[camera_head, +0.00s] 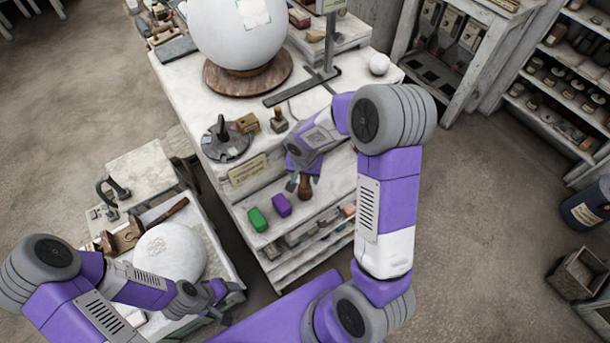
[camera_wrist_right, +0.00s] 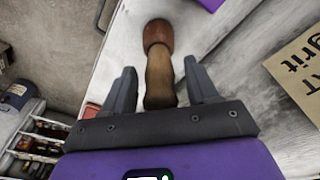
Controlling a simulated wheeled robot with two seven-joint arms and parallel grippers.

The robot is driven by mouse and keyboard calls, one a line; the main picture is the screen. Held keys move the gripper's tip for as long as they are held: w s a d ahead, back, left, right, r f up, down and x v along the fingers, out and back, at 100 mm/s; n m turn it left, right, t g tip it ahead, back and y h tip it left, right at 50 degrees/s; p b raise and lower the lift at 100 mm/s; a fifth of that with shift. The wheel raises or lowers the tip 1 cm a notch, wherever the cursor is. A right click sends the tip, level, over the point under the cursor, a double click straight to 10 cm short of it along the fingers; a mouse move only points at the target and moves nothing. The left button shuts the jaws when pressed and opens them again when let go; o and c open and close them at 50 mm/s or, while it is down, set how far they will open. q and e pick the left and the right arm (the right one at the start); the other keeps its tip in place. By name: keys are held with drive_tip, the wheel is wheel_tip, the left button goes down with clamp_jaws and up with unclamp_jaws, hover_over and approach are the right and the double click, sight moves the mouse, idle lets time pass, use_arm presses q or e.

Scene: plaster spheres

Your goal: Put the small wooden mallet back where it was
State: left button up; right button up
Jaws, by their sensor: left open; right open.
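The small wooden mallet (camera_head: 305,191) has a reddish-brown end and a lighter brown shaft. It is on the pale ledge at the front of the workbench, right of a purple block (camera_head: 281,205). My right gripper (camera_head: 303,181) is open right behind it. In the right wrist view the mallet (camera_wrist_right: 158,68) lies between the two spread fingers of my right gripper (camera_wrist_right: 159,72), with visible gaps on both sides. The near end of its shaft is hidden by the gripper body. My left gripper (camera_head: 226,296) is open and empty, beside the white sphere on the low cart.
A green block (camera_head: 257,219) is left of the purple one. A sign (camera_head: 248,170) is on the bench front; its lettering shows in the wrist view (camera_wrist_right: 300,78). A large white sphere (camera_head: 240,35) stands on a round wooden base. Lower shelves (camera_head: 300,245) hold several small things.

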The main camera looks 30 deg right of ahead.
use_arm(q)
drive_tip(key=shift+r, duration=0.15)
use_arm(e)
drive_tip(key=r, duration=0.7)
drive_tip(key=s+a+r, duration=0.1)
drive_tip(key=r, duration=0.3)
drive_tip(key=shift+r, duration=0.25)
use_arm(q)
drive_tip(key=shift+s, duration=0.1)
use_arm(e)
drive_tip(key=shift+s+f, duration=0.1)
